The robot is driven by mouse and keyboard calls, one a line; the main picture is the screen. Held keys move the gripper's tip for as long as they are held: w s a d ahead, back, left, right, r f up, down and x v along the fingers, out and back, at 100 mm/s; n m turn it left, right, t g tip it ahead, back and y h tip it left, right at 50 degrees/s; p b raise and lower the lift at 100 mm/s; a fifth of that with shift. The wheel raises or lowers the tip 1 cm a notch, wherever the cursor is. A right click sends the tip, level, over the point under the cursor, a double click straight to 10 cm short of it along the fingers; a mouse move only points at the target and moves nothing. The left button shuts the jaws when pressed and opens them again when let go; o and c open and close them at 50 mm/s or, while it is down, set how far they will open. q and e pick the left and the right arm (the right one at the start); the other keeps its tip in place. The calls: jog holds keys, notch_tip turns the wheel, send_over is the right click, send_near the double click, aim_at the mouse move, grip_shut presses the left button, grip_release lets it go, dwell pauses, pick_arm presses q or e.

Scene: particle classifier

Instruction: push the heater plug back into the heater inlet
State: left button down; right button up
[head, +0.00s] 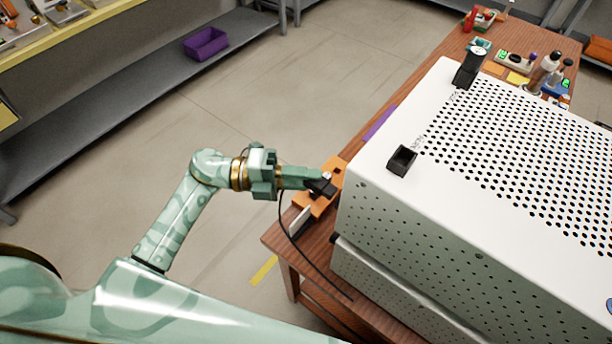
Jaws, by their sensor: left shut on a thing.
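My left gripper (312,182) is shut on a black plug (325,189), just left of the big white perforated machine (395,215). A thin black cable (283,222) hangs from the plug and runs down to the wooden table beside the machine. A black square socket (402,160), open at the top and empty, stands on the near left part of the machine's top. The plug is apart from this socket, to its left. Small lettering beside the socket is too small to read. My right gripper is out of view.
A second black fitting (467,72) stands farther back on the machine's top. An orange holder (315,205) sits on the wooden table (283,240) below my gripper. Small tools and bottles crowd the table's far end. The floor on the left is clear.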

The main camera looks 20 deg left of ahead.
aim_at(310, 188)
pick_arm(q)
jog(key=shift+s+d+p, duration=0.25)
jog(key=shift+d+p, duration=0.15)
jog(key=shift+d, duration=0.3)
jog(key=shift+s+d+p, duration=0.25)
jog(key=shift+d+p, duration=0.1)
jog(key=shift+d, duration=0.35)
dwell(0.4)
jog(key=c, duration=1.2)
grip_release()
jog(key=shift+d, duration=0.1)
jog(key=shift+o, duration=0.2)
jog(key=b+v, duration=0.2)
jog(key=v, duration=1.4)
